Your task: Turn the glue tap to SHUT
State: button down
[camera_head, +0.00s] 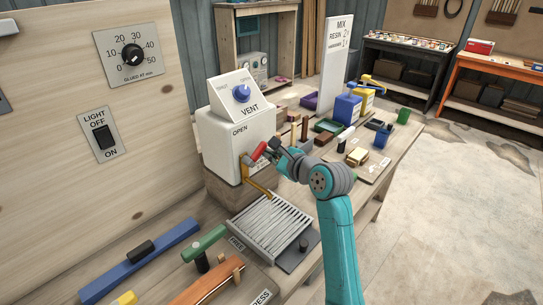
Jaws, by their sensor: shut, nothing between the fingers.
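The glue tap is on the front of a white box (222,140), with a red lever handle (258,151) and a brass spout (257,188) below it. The word OPEN is printed at the upper left of the box front. Lettering at the lower right is mostly hidden by my arm. The red handle slants, its right end higher than its left. My gripper (272,147) is shut and empty, right beside the handle's right end. I cannot tell whether it touches the handle.
A blue VENT knob (241,93) sits on the box top. A slatted metal grate (268,230) lies under the spout. Bottles (346,108), blocks and tools crowd the bench to the right. A light switch (103,137) and a dial (132,55) are on the left panel.

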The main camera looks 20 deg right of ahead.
jog(key=shift+a+r+n, duration=0.1)
jog(key=shift+r+n, duration=0.2)
jog(key=shift+n, duration=0.2)
jog(key=n, duration=0.1)
jog(key=r+n+t+h, duration=0.1)
jog(key=a+n, duration=0.1)
jog(key=shift+s+r+n+t+h, duration=0.3)
jog(key=shift+r+t, duration=0.1)
jog(key=n, duration=0.1)
jog(key=a+r+n+t, duration=0.1)
jog(key=s+n, duration=0.1)
jog(key=shift+a+r+n+t, duration=0.2)
jog(key=shift+a+n+t, duration=0.1)
jog(key=shift+n, duration=0.1)
jog(key=shift+a+r, duration=0.1)
jog(key=shift+a, duration=0.05)
dwell(0.5)
